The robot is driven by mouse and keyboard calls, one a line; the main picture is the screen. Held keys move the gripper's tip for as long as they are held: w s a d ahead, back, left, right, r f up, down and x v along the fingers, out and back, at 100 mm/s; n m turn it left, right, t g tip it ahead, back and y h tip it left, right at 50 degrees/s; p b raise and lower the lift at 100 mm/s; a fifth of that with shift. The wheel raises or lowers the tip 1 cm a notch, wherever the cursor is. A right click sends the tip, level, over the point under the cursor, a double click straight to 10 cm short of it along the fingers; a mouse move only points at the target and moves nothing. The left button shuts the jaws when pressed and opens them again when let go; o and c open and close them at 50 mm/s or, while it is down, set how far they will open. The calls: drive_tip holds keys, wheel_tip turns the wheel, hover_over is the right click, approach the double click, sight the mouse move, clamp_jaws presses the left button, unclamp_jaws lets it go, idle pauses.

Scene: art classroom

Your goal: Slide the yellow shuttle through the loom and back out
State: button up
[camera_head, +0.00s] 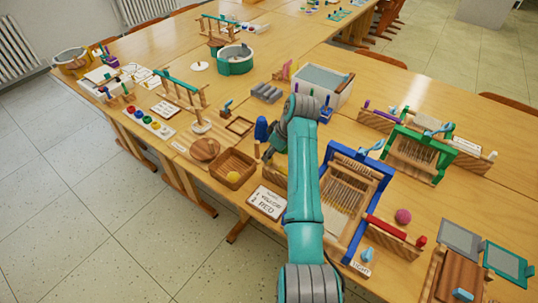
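My teal arm reaches forward from the bottom middle, and its grey wrist bends down to the left. My gripper (270,153) is small and dark beside a blue upright object; whether its fingers are open or holding something is not clear. A yellow piece (272,168) shows just below the gripper, partly hidden by my arm; it may be the yellow shuttle, but its shape is unclear. A blue-framed loom (334,158) with upright warp threads stands right of my arm, its left edge partly covered. A green-framed loom (439,163) stands farther right.
A wooden tray (222,161) with a yellow ball is left of the gripper, by a written card (267,202). A white bin (318,90) stands behind my wrist.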

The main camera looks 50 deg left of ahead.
sight(279, 168)
drive_tip(key=v, duration=0.8)
drive_tip(key=shift+r, duration=0.25)
